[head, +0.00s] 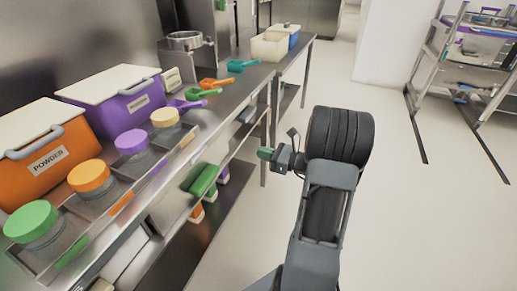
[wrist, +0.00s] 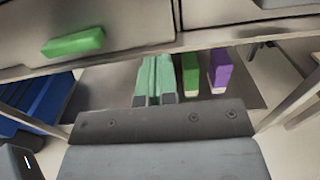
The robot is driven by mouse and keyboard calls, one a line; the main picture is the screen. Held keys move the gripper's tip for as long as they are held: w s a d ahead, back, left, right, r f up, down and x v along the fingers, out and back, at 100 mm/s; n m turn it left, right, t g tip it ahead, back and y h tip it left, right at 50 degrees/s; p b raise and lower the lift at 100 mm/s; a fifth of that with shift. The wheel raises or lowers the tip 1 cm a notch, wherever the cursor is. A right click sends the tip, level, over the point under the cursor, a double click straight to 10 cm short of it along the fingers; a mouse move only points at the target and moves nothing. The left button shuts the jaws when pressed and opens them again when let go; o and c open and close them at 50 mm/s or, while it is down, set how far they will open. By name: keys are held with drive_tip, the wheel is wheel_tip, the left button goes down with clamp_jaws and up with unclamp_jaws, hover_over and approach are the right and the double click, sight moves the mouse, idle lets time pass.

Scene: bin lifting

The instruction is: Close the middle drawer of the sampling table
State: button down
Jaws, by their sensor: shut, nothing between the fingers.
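The sampling table (head: 225,100) is a steel bench on the left in the head view. A grey drawer front with a green handle (head: 203,180) shows below its top. It looks pulled out a little, but how far I cannot tell. The same green handle (wrist: 74,42) is at the upper left in the wrist view, on a drawer front (wrist: 125,22). I cannot be sure which drawer is the middle one. My gripper (head: 265,153) is right of the handle and apart from it, beyond the table's front edge. Its pale green fingers (wrist: 155,80) are together and empty.
Orange box (head: 45,140), purple box (head: 125,95), lidded jars (head: 88,178) and coloured scoops (head: 210,83) stand on the table. Green (wrist: 190,73) and purple (wrist: 219,70) items sit on the shelf below. A wire rack (head: 440,60) stands far right. The floor between is clear.

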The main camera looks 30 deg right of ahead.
sight(226, 142)
drive_tip(key=b+x, duration=0.2)
drive_tip(key=x, duration=1)
drive_tip(key=shift+w, duration=0.15)
drive_tip(key=shift+w, duration=0.1)
